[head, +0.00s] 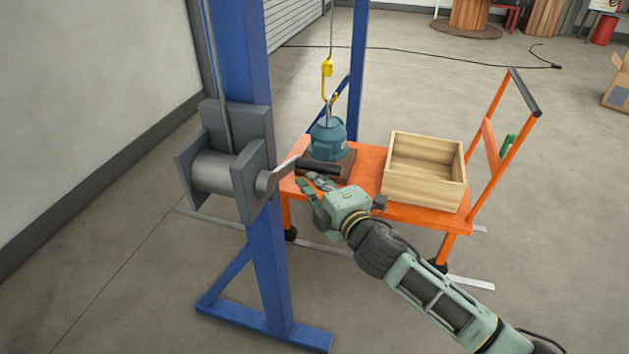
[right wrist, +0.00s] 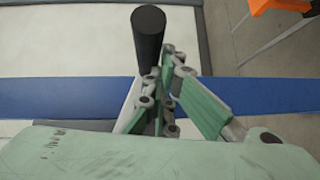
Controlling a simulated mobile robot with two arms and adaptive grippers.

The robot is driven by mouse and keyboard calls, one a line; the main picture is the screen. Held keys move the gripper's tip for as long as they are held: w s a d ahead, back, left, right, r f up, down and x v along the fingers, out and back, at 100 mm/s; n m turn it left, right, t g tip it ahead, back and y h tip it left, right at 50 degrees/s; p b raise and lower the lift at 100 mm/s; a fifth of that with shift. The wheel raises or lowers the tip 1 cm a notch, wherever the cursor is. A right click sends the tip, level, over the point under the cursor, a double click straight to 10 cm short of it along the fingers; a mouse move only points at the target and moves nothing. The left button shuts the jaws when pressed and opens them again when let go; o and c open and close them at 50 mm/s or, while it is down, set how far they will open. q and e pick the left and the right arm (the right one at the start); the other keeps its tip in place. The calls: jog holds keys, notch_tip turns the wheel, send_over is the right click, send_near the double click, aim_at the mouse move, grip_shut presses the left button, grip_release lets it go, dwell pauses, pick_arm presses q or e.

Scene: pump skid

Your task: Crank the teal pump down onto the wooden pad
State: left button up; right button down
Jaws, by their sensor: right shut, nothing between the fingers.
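The teal pump (head: 328,140) hangs upright below a yellow hook (head: 326,82). Its base shows right over the brown wooden pad (head: 345,167) on the orange cart; I cannot tell whether they touch. The grey winch (head: 222,168) sits on the blue post, its crank arm (head: 285,168) pointing right to a black handle (head: 322,166). My right gripper (head: 312,188) is just below the handle in the head view, shut and empty. In the right wrist view the handle (right wrist: 148,42) stands beside the closed fingers (right wrist: 170,75), not between them. My left gripper is out of view.
A wooden crate (head: 424,190) stands on the orange cart (head: 437,219), right of the pad. The blue post (head: 268,270) has a foot on the floor (head: 265,325). A cable (head: 450,55) lies on the far floor. The floor in front is clear.

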jog(key=shift+d, duration=0.3)
